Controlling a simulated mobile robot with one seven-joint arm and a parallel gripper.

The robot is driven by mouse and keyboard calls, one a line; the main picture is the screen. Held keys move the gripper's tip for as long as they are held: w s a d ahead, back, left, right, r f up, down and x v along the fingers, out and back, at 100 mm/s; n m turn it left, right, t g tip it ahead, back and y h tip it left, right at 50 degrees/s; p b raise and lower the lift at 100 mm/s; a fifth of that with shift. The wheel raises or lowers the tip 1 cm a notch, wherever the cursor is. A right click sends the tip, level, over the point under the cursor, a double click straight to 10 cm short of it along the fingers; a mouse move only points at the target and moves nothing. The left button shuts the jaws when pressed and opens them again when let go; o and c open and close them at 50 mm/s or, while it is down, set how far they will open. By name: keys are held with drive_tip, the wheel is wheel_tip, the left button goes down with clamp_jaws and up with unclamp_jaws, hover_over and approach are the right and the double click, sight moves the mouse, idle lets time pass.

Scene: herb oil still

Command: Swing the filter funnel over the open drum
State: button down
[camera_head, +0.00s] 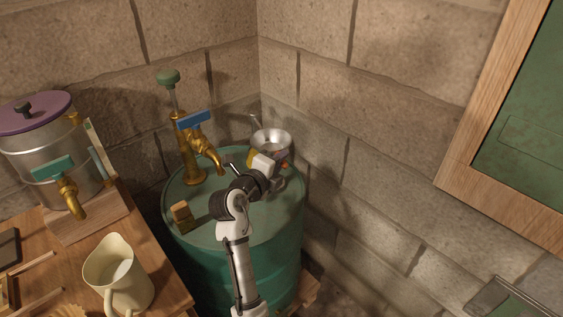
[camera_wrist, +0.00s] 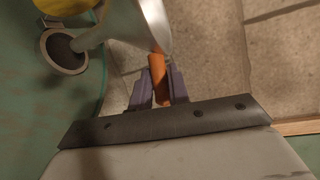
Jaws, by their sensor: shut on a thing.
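The silver filter funnel (camera_head: 270,139) is at the back right of the green drum (camera_head: 205,228), by the wall corner. My gripper (camera_head: 282,167) is at the funnel's near side. In the wrist view my gripper's purple jaws (camera_wrist: 161,76) are shut on an orange handle (camera_wrist: 157,65) beside the funnel's shiny bowl (camera_wrist: 153,22). A grey ring with a dark round opening (camera_wrist: 66,52) shows on the drum side, with a grey spout close to it. I cannot tell whether the spout is directly over the opening. My arm hides part of the drum top.
A brass tap with a blue lever (camera_head: 195,121) stands on the drum, left of the funnel. A small wooden block (camera_head: 182,215) is at the drum's left. A table at left holds a purple-lidded urn (camera_head: 45,145) and a cream jug (camera_head: 117,272). Stone walls (camera_head: 390,90) close off the back and right.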

drive_tip(key=c, duration=1.7)
unclamp_jaws()
drive_tip(key=shift+w+a+f, duration=0.1)
drive_tip(key=shift+a+f, duration=0.1)
drive_tip(key=shift+a, duration=0.55)
drive_tip(key=o, duration=0.4)
drive_tip(key=shift+a, duration=0.2)
drive_tip(key=shift+c, duration=0.2)
drive_tip(key=b+v, duration=0.4)
drive_tip(key=v, duration=0.9)
drive_tip(key=shift+s+r, duration=0.15)
drive_tip(key=shift+s, duration=0.25)
drive_tip(key=shift+d, duration=0.1)
